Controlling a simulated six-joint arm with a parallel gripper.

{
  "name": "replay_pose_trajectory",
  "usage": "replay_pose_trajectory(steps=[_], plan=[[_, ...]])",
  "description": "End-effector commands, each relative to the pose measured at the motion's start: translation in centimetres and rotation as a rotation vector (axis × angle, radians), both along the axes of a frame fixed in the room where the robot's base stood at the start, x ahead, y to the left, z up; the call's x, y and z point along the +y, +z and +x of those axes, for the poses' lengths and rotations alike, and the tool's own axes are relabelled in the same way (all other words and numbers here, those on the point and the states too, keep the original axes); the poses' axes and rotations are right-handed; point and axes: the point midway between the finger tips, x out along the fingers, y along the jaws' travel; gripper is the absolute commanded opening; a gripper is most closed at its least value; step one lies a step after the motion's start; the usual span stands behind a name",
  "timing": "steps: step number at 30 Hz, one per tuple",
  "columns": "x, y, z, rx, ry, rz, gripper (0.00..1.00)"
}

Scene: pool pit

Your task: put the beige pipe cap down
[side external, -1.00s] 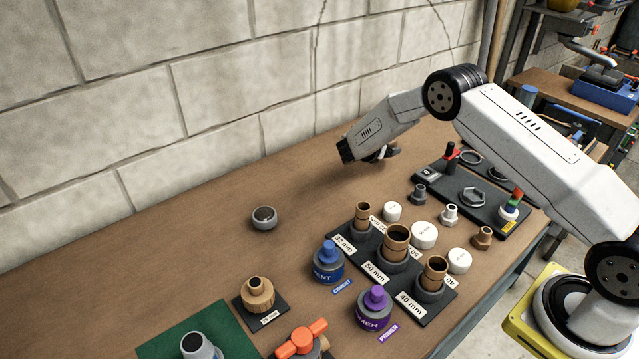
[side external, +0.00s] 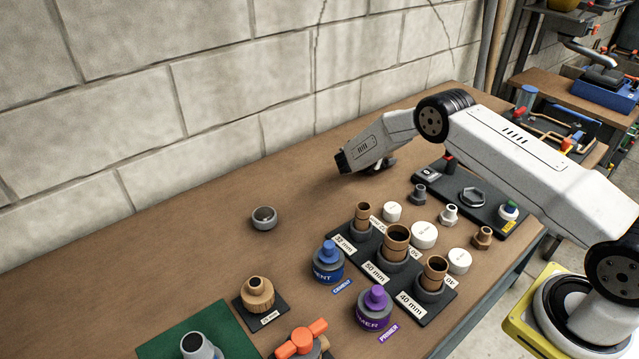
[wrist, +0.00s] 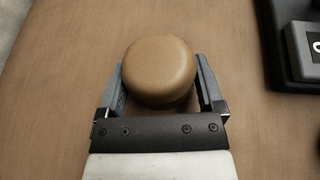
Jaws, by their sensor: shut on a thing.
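The beige pipe cap (wrist: 160,68) is round with a smooth top and sits between the two fingers of my gripper (wrist: 159,82) in the wrist view. The gripper is shut on it. In the side view my gripper (side external: 380,166) is low over the bare brown bench, left of the black tool board. The cap is mostly hidden there behind the gripper and wrist. I cannot tell whether its underside touches the bench.
The black tool board (side external: 446,184) lies close to the right of my gripper. White caps (side external: 424,235), fittings and the pipe rack (side external: 388,285) stand in front. A grey ring-shaped cap (side external: 264,218) sits left. Bare bench (side external: 305,195) lies between; the block wall is behind.

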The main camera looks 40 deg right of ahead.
Motion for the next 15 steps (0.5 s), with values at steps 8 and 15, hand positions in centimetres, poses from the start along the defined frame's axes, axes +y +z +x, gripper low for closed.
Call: replay_pose_trajectory(steps=[8,15], plan=[[0.0,-0.08,0.02,0.0,0.0,0.0,0.28],[0.0,-0.24,0.01,0.0,0.0,0.0,1.0]])
